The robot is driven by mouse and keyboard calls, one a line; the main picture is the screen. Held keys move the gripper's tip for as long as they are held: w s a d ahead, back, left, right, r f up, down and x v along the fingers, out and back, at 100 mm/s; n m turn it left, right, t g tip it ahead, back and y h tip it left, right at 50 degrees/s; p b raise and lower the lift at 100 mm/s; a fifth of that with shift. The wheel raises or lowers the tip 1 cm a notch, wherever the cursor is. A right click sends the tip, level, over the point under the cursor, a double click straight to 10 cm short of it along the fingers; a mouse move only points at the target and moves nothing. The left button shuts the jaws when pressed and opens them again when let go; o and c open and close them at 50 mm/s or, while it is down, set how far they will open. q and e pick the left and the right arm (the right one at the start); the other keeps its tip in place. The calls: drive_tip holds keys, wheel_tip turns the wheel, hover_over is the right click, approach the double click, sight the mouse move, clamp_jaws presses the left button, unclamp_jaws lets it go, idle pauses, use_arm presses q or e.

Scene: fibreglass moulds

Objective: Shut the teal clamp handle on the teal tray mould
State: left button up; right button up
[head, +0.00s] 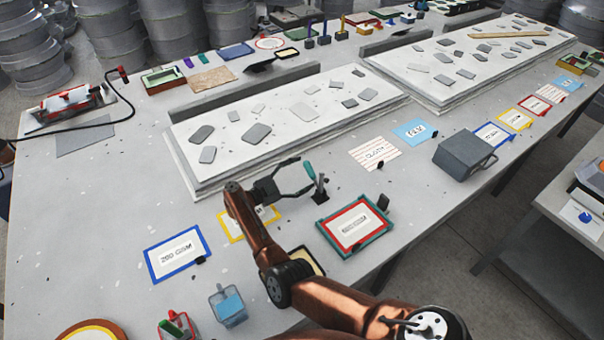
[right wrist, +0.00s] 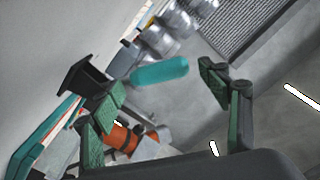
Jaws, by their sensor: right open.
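The teal tray mould (head: 369,241), with a red inner border and a white label, lies on the table in front of my right arm. A teal clamp handle (head: 310,171) stands up and leans from a dark clamp base (head: 321,194) by the mould's far left corner. My right gripper (head: 299,175) is open and empty, its fingers on either side of the handle's height. In the right wrist view the teal handle (right wrist: 160,71) shows between the spread green-padded fingers (right wrist: 162,88); I cannot tell if either touches it. My left gripper is out of view.
A blue-edged card (head: 178,254) and a partly hidden yellow-edged card (head: 232,226) lie to the left. A pale slab (head: 285,115) with grey pieces is behind. A grey box (head: 464,155) stands to the right. A clear cup (head: 228,308) stands near the front.

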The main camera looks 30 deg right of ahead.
drive_tip(key=shift+d, duration=0.15)
drive_tip(key=shift+c, duration=0.5)
drive_tip(key=c, duration=1.6)
drive_tip(key=s+r+m, duration=0.1)
drive_tip(key=m, duration=0.1)
drive_tip(key=s+r+m+p, duration=0.2)
drive_tip(key=m, duration=0.1)
drive_tip(key=shift+s+d+m, duration=0.1)
drive_tip(key=shift+m, duration=0.2)
drive_tip(key=o, duration=1.7)
